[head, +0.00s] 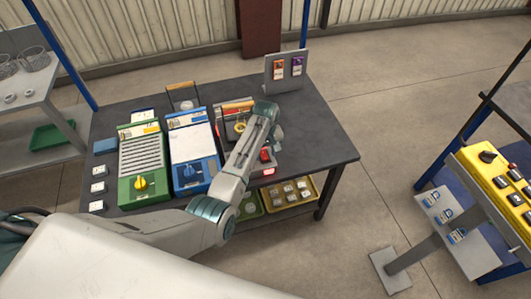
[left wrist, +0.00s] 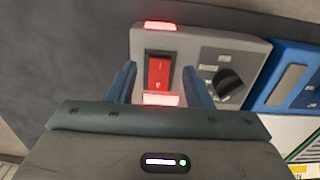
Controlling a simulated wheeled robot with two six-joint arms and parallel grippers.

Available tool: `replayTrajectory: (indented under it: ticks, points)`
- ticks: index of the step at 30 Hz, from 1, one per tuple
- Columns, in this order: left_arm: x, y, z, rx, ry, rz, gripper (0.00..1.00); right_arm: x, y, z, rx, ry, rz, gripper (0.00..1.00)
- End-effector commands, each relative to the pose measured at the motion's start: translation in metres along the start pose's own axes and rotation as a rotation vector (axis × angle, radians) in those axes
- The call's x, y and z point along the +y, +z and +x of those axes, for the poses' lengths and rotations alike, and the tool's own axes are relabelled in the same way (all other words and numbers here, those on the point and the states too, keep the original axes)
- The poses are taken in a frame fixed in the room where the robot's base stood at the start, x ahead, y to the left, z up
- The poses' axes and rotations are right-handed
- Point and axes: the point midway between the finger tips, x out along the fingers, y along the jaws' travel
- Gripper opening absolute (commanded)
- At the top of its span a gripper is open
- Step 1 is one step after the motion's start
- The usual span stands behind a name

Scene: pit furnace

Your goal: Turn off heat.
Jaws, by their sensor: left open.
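The grey heater unit stands at the right of the dark table, partly hidden by my left arm in the head view. Its front panel (left wrist: 205,45) has a red rocker switch (left wrist: 159,72) and a black dial (left wrist: 228,84); the switch also shows in the head view (head: 265,154). A red light (head: 269,171) glows on the panel's edge. My left gripper (left wrist: 159,68) is open, its two blue fingers on either side of the switch. I cannot tell whether they touch the panel. My right gripper is not in view.
A blue unit (head: 191,145) and a green unit (head: 142,160) with a yellow knob stand left of the grey unit. A card stand (head: 285,70) is at the back. A yellow control box (head: 500,185) is at the right. The table's right end is bare.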

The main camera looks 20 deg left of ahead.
Motion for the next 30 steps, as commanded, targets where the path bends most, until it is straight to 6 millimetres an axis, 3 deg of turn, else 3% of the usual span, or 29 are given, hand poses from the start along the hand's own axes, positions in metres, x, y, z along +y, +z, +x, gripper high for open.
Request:
replayTrajectory:
  ticks: [6, 14, 21, 30]
  points:
    - [0.0, 0.0, 0.016, 0.001, 0.001, 0.0, 0.45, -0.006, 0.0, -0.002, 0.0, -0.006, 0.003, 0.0]
    - [0.0, 0.0, 0.017, 0.001, 0.001, 0.0, 0.45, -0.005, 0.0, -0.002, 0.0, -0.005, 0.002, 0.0]
    - [0.0, 0.0, 0.017, 0.001, 0.001, 0.0, 0.01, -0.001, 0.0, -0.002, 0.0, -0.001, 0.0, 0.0]
    - [0.0, -0.005, 0.016, -0.095, -0.002, 0.001, 0.01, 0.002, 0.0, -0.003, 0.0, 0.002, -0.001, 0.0]
